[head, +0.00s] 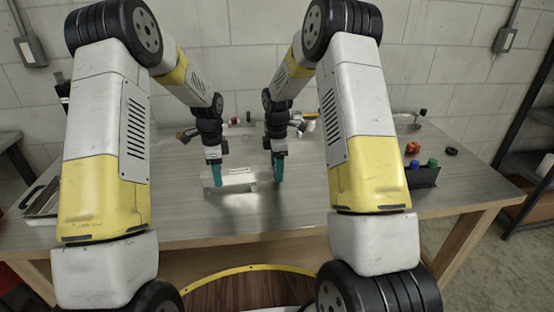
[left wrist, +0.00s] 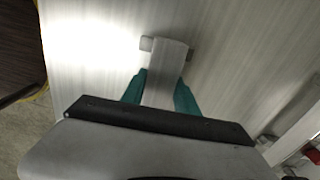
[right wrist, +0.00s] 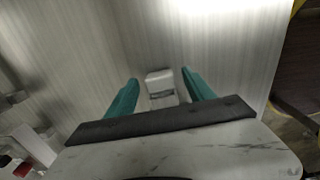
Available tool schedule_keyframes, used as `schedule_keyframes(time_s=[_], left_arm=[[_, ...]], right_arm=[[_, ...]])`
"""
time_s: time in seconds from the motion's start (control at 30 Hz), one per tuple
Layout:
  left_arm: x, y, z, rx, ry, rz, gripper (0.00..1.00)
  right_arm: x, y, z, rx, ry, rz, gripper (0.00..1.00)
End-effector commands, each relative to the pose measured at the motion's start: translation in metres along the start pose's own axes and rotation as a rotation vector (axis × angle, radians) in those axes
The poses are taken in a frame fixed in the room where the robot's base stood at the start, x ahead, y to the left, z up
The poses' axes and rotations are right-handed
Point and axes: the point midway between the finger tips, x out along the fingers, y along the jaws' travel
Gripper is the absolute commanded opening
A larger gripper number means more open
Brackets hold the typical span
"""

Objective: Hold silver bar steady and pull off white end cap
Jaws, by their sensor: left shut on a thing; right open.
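The silver bar (head: 238,181) lies low over the grey table, roughly crosswise between my two grippers. My left gripper (head: 217,180) is shut on it near its left end; in the left wrist view the bar (left wrist: 166,72) runs between the teal fingers. My right gripper (head: 277,178) is at the bar's right end, its teal fingers spread apart. In the right wrist view a pale block with a dark label strip (right wrist: 160,84) shows between those fingers, with gaps on both sides. I cannot tell the white end cap apart from the bar.
An orange part (head: 413,147), a black ring (head: 450,151) and a dark bin (head: 424,178) with green and blue parts stand at the right. A tray (head: 42,200) lies at the left edge. Small items line the back. The table's front middle is clear.

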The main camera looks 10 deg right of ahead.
Motion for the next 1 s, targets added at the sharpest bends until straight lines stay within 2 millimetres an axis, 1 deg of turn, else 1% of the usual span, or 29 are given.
schedule_keyframes(time_s=[0.1, 0.33, 0.37, 0.4, 0.47, 0.6, 0.67, 1.0], left_arm=[[-0.0003, -0.0003, 0.0, 0.0, 0.0, -0.001, 0.0], [-0.0003, -0.0003, 0.0, 0.0, 0.0, -0.001, 0.0], [-0.0003, -0.0003, 0.0, 0.0, 0.0, -0.001, 0.0], [-0.0003, -0.0003, 0.0, 0.0, 0.0, -0.001, 0.0], [-0.0003, -0.0003, 0.0, 0.0, 0.0, -0.001, 0.0], [-0.0003, -0.0003, -0.0001, 0.0, 0.0, -0.001, 0.0], [-0.0003, -0.0003, -0.0001, 0.0, 0.0, -0.001, 0.0], [-0.0003, -0.0003, 0.0, 0.0, 0.0, -0.001, 0.0]], right_arm=[[0.0043, -0.0005, -0.0002, 0.0, 0.0, -0.001, 0.62], [0.0045, -0.0004, -0.0002, 0.0, 0.0, -0.001, 0.62], [0.0044, -0.0003, -0.0002, 0.0, 0.0, -0.001, 0.58], [0.0044, -0.0003, -0.0002, 0.0, 0.0, -0.001, 0.5], [0.0043, -0.0003, -0.0002, 0.0, 0.0, -0.001, 0.38], [0.0042, -0.0003, -0.0002, 0.0, 0.0, 0.0, 0.11], [0.0042, -0.0002, -0.0002, 0.0, 0.0, 0.0, 0.0], [0.0039, 0.0, 0.0047, 0.001, 0.0, 0.0, 0.0]])
